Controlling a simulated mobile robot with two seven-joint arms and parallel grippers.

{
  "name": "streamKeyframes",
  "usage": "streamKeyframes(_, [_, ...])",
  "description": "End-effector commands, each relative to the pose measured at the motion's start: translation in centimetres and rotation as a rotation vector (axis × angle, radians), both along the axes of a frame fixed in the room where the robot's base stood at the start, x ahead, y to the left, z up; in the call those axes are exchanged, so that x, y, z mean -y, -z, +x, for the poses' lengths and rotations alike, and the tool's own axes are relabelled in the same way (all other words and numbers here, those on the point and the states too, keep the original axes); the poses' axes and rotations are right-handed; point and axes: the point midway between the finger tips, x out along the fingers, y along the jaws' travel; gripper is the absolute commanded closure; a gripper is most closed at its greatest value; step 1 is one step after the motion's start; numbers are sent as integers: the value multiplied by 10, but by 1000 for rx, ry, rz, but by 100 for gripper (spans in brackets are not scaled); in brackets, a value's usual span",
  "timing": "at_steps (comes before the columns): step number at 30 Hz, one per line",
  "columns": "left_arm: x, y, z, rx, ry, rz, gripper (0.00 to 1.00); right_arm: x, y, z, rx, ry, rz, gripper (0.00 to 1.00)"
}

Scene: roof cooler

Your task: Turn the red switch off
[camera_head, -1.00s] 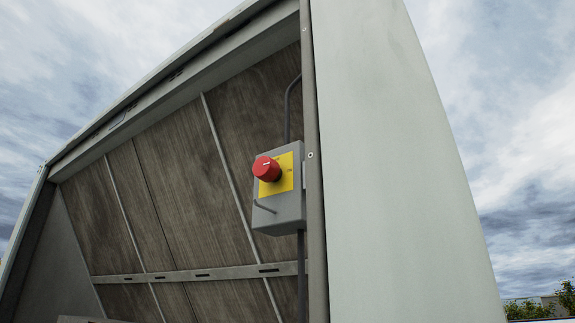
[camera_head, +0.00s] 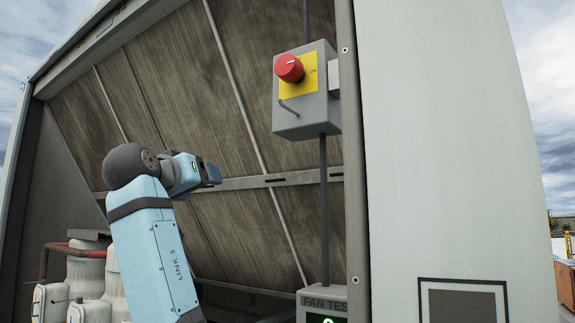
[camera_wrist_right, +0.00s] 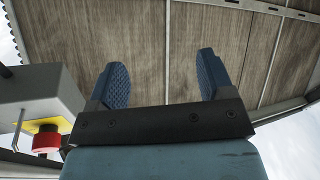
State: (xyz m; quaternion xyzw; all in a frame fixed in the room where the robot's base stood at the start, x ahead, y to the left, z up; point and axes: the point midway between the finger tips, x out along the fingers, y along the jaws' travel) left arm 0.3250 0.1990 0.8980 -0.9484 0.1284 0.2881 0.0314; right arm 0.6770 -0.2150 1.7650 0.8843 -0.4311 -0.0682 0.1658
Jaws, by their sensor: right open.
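The red switch (camera_head: 289,68) is a round knob on a yellow plate (camera_head: 311,75), on the front of a grey box (camera_head: 320,108). In the right wrist view the red switch (camera_wrist_right: 46,142) shows at lower left, beside the gripper. My right gripper (camera_wrist_right: 162,72) is open and empty, with wood panelling beyond its fingers. In the head view an arm whose gripper (camera_head: 213,174) shows small and side-on stands left of and below the switch, apart from it; I take it as my right. My left gripper is not in view.
A bent grey rod (camera_head: 289,108) sticks out of the box below the knob. A pale cabinet side panel (camera_head: 445,140) stands to the right. A fan test box (camera_head: 322,305) is below, and pale canisters (camera_head: 55,300) stand at lower left.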

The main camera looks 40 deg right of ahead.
Motion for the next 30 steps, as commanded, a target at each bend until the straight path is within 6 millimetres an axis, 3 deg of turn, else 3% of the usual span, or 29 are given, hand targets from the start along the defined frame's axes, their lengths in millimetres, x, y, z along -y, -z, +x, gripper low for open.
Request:
streamKeyframes(1, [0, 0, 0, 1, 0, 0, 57, -5, -45, -30, 54, 41, 21, 26])
streamKeyframes(3, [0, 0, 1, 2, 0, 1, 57, -9, -90, -69, 110, 99, 55, 26])
streamKeyframes(6, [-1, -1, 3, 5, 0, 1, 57, -16, -140, -123, 181, 168, 106, 26])
streamKeyframes(9, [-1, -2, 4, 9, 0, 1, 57, -22, -174, -167, 238, 219, 150, 26])
streamKeyframes(13, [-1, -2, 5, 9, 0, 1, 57, -26, -197, -203, 284, 256, 187, 26])
streamKeyframes(16, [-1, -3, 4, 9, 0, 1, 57, -26, -203, -214, 297, 269, 201, 26])
streamKeyframes(20, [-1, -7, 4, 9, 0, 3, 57, -14, -205, -210, 298, 272, 204, 26])
streamKeyframes(30, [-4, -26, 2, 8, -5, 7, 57, 51, -206, -183, 298, 272, 203, 26])
